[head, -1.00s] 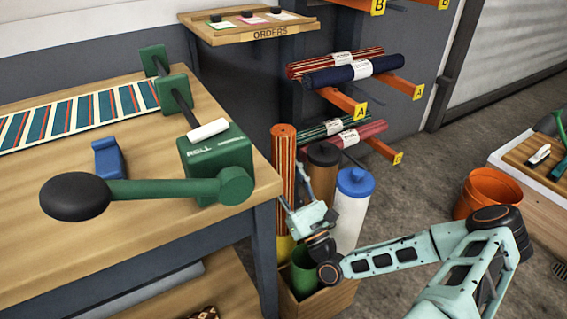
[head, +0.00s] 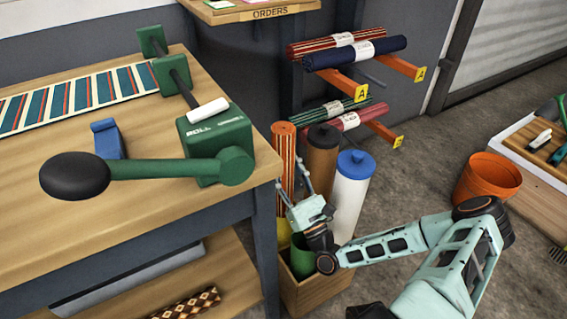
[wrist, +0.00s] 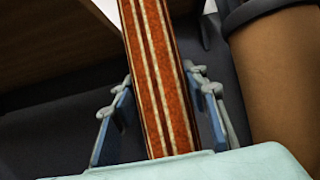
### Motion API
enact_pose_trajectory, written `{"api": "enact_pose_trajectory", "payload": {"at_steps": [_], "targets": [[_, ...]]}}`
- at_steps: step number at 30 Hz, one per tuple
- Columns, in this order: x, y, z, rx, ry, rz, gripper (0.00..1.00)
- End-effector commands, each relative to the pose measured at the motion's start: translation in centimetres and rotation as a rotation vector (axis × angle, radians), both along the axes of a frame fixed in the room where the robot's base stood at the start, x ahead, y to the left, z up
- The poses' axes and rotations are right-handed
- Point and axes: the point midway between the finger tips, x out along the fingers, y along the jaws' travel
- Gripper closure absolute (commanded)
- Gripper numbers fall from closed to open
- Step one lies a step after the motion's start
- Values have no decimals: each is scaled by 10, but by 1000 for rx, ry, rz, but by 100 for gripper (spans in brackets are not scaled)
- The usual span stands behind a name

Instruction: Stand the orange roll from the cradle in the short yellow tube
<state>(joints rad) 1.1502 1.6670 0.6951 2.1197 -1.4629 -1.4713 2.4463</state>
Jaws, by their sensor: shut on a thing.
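The orange roll (head: 284,150), striped with pale lines, stands about upright beside the bench corner in the head view. My gripper (head: 305,192) is shut on it; in the wrist view the fingers (wrist: 162,105) lie on either side of the roll (wrist: 158,70). The short yellow tube (head: 284,233) is directly below the roll, in a wooden crate (head: 318,296). The roll's lower end meets the tube's mouth and seems to be inside it. My gripper partly hides this area, so I cannot tell how deep it sits.
A green tube (head: 301,258), a brown tube (head: 323,160) and a white tube with a blue lid (head: 350,195) stand close by in the crate. The bench (head: 235,225) with a green crank machine (head: 215,140) is at left. Rolls on orange rack arms (head: 345,84) are behind.

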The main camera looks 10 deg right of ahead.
Motion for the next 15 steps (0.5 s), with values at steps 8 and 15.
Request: {"api": "enact_pose_trajectory", "payload": {"at_steps": [8,15], "targets": [[0,0,1,1,-2,0,39],[0,0,0,-1,2,0,39]]}}
